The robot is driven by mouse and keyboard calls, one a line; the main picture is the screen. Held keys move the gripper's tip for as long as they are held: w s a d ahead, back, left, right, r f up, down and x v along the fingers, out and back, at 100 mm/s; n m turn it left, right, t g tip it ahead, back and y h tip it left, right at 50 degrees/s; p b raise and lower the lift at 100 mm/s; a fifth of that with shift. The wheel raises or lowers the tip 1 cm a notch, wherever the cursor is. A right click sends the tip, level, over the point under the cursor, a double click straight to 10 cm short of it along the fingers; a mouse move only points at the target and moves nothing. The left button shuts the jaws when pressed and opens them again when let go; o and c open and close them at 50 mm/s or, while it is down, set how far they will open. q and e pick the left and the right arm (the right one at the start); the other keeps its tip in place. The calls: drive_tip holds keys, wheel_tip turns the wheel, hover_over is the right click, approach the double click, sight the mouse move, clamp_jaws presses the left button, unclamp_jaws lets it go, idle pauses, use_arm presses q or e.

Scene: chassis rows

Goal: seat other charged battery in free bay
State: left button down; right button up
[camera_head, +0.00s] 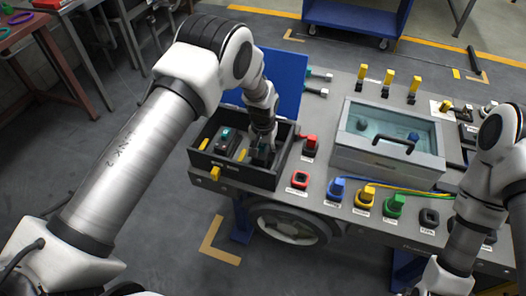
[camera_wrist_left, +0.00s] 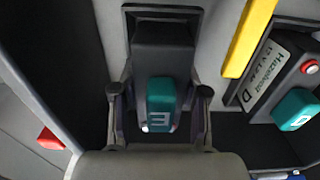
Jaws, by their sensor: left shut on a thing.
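My left gripper (camera_head: 262,143) reaches down into an open black box on the bench. In the left wrist view the gripper (camera_wrist_left: 160,112) is shut on a dark battery (camera_wrist_left: 163,62) with a teal end marked with a letter and a small white light. The battery is down inside the box; I cannot tell whether it touches the floor. Another battery (camera_wrist_left: 276,72), labelled D, with a teal end and a red light, lies beside it, across a yellow strip (camera_wrist_left: 248,38). It also shows in the head view (camera_head: 226,139). My right gripper is out of view.
The black box (camera_head: 232,174) has a raised blue lid (camera_head: 281,85) behind it. To its right are a red knob (camera_head: 310,143), a glass-topped grey case (camera_head: 388,160) and several coloured plugs with cables. Yellow-topped posts stand along the back.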

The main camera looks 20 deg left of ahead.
use_arm(q)
drive_tip(key=shift+s+f, duration=0.3)
drive_tip(key=shift+f, duration=0.15)
drive_tip(key=c, duration=0.5)
unclamp_jaws()
drive_tip(key=shift+f, duration=0.1)
drive_tip(key=shift+w+f, duration=0.15)
drive_tip(key=shift+w, duration=0.1)
drive_tip(key=shift+r, duration=0.2)
wheel_tip(320, 180, up, 12)
drive_tip(key=shift+r, duration=0.1)
